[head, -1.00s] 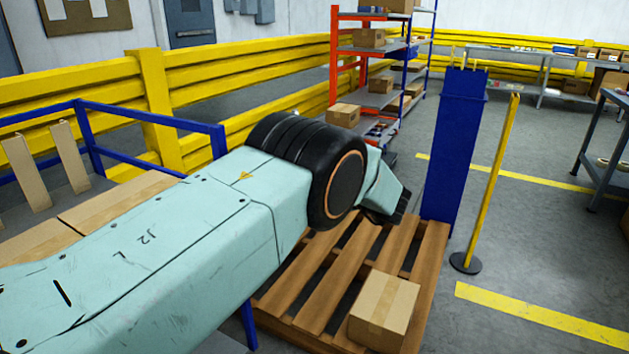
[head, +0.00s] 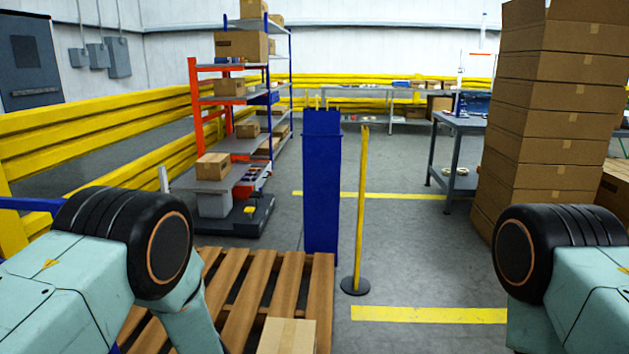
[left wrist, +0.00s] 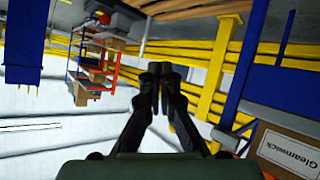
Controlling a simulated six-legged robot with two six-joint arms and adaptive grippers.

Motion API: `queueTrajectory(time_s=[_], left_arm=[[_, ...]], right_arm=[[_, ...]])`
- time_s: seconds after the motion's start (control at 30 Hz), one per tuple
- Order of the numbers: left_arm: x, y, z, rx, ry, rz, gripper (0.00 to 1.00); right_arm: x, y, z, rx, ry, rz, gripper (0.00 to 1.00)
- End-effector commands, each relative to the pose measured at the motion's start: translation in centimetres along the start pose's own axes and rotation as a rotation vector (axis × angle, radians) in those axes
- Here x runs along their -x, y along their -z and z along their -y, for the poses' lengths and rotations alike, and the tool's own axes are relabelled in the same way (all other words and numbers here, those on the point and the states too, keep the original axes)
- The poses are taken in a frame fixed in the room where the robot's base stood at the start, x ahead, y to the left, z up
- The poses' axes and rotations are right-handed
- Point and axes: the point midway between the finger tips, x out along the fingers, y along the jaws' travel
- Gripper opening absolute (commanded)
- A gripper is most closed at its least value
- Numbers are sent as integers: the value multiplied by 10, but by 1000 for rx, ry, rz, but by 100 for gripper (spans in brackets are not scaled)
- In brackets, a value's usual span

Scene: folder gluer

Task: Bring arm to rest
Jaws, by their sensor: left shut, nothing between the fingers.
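My left arm (head: 100,260) comes in from the left in the head view, its black-tyred joint above the wooden pallet. The lower links hang down out of the picture, so its gripper is hidden there. In the left wrist view my left gripper (left wrist: 156,70) has its dark fingertips together, with nothing between them. That view is turned over and shows the shelving and yellow barrier beyond the fingers. My right arm (head: 570,270) shows at the right edge of the head view, and its gripper is out of the picture.
A cardboard box (head: 288,337) sits on the wooden pallet (head: 240,305). A blue column (head: 321,185) and a yellow post (head: 361,215) stand behind it. A tall stack of cartons (head: 540,120) is at the right. The floor between post and cartons is clear.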

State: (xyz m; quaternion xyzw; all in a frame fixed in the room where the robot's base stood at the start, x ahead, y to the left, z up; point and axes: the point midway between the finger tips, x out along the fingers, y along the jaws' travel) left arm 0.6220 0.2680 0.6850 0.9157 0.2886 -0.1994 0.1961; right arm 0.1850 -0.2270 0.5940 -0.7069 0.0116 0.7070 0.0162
Motion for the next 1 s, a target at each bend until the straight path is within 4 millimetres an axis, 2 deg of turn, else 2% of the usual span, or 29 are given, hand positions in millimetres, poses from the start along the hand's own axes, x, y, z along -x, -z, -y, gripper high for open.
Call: queueTrajectory(time_s=[0.03, 0.17, 0.2, 0.37, 0.5, 0.6, 0.73, 0.83, 1.0], left_arm=[[11, -26, 23, -94, 1, 80, 0], [47, -83, 73, -307, -24, 282, 0], [61, -100, 88, -364, -34, 345, 0], [128, -153, 148, -552, -75, 597, 0], [198, -186, 196, -664, -117, 813, 0], [245, -198, 222, -707, -141, 943, 0], [289, -204, 244, -720, -150, 1054, 0], [305, -205, 254, -712, -135, 1093, 0], [305, -206, 257, -699, -126, 1097, 0]], right_arm=[[0, 0, 0, 0, 0, 0, 40], [0, 0, 0, 0, 0, 0, 40], [0, 0, 0, 0, 0, 0, 40], [0, 0, 0, 0, 0, 0, 40], [0, 0, 0, 0, 0, 0, 40], [0, 0, 0, 0, 0, 0, 40], [0, 0, 0, 0, 0, 0, 40], [0, 0, 0, 0, 0, 0, 40], [0, 0, 0, 0, 0, 0, 40]])
